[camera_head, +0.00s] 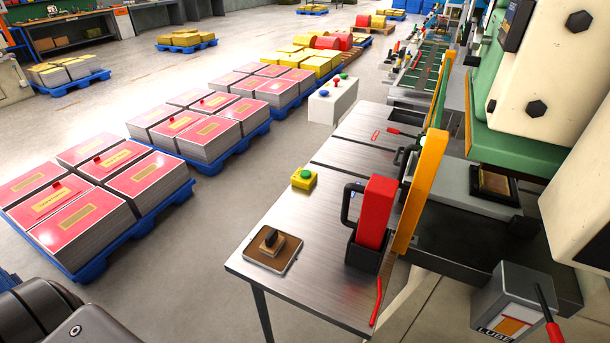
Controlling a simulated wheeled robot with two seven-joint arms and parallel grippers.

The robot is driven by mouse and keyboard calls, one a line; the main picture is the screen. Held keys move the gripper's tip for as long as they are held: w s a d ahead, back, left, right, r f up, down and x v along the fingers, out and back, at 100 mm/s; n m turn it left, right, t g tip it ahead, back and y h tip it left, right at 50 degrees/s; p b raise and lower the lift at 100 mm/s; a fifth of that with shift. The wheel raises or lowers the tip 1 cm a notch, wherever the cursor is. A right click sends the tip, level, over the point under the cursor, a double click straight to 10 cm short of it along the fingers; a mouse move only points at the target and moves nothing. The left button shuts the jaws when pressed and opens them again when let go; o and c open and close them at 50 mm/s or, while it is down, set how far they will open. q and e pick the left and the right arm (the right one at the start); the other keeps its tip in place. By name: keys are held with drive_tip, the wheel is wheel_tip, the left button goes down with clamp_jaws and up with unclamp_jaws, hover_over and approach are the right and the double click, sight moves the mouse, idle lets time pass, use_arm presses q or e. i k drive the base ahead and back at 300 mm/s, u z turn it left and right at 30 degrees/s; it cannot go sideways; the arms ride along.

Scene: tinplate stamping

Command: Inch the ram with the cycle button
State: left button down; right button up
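A yellow box with a green push button (304,176) sits on the steel table (330,160), near its left edge. I cannot read a label on it, but it looks like a cycle button. A green and cream press (520,140) stands at the right, its upper block above a dark die with a brass-coloured top (494,184). There is an open gap between block and die. Neither of my grippers shows. A dark link of my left arm is at the bottom left corner.
A yellow guard post (420,190) stands before the press. A white box with coloured buttons (333,100) stands behind. Pallets of tinplate (150,215) line the left floor.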

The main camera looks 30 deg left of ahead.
sight(305, 174)
drive_tip(key=z, duration=2.15)
drive_tip(key=k, duration=0.65)
drive_tip(key=u, duration=1.5)
